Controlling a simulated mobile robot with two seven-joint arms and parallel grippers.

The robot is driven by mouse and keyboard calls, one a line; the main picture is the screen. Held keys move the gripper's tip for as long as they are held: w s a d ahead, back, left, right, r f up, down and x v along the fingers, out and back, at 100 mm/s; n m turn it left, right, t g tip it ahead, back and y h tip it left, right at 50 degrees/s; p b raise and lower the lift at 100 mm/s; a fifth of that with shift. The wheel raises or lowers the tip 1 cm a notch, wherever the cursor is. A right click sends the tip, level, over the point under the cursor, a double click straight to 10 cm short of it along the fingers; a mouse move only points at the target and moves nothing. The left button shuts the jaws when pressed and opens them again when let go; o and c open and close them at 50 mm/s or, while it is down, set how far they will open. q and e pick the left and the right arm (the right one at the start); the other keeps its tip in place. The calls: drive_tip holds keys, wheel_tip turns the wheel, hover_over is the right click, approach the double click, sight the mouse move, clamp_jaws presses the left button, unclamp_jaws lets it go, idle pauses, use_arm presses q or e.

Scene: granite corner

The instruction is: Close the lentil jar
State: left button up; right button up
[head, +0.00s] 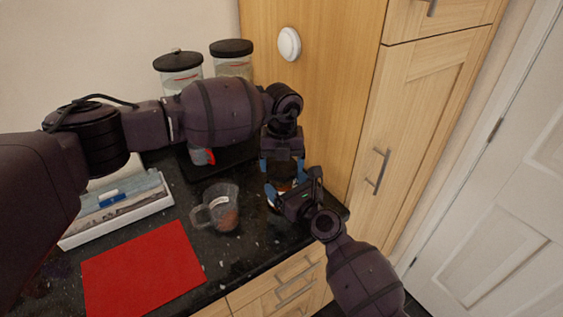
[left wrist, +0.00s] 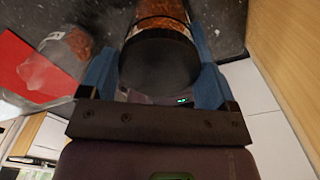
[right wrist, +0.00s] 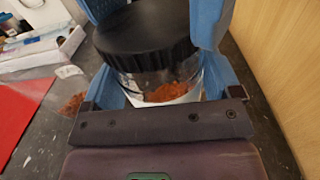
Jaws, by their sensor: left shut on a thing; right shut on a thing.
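The lentil jar is clear glass with orange-red lentils inside; its glass body (right wrist: 165,82) is in the right wrist view, and it also shows in the left wrist view (left wrist: 160,12). Its black ribbed lid (right wrist: 145,38) sits over the jar's mouth, and the lid top shows in the left wrist view (left wrist: 160,62). I cannot tell whether it is fully seated. My left gripper (head: 284,168) is shut on the lid from above. My right gripper (head: 292,194) is shut on the jar body. In the head view the grippers mostly hide the jar.
A clear jug (head: 222,208) with some lentils stands left of the jar. A red mat (head: 145,270) and a white tray (head: 118,222) lie farther left. Two lidded glass jars (head: 181,75) (head: 232,62) stand at the back. A wooden cabinet (head: 335,100) rises close on the right.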

use_arm(q)
drive_tip(key=m, duration=0.5)
drive_tip(key=shift+d+m, duration=0.1)
drive_tip(key=shift+m, duration=0.3)
drive_tip(key=m, duration=0.9)
drive_tip(key=shift+s+d, duration=0.1)
drive_tip(key=shift+s, duration=0.05)
drive_tip(key=m, duration=1.1)
drive_tip(key=shift+s, duration=0.15)
use_arm(e)
drive_tip(key=shift+f, duration=0.1)
use_arm(q)
drive_tip(key=m, duration=0.5)
drive_tip(key=shift+m, duration=0.4)
drive_tip(key=m, duration=0.5)
drive_tip(key=shift+a+m, duration=0.2)
drive_tip(key=shift+m, duration=0.1)
drive_tip(key=m, duration=0.5)
drive_tip(key=o, duration=0.8)
drive_tip(key=shift+a, duration=0.1)
drive_tip(key=shift+c, duration=0.2)
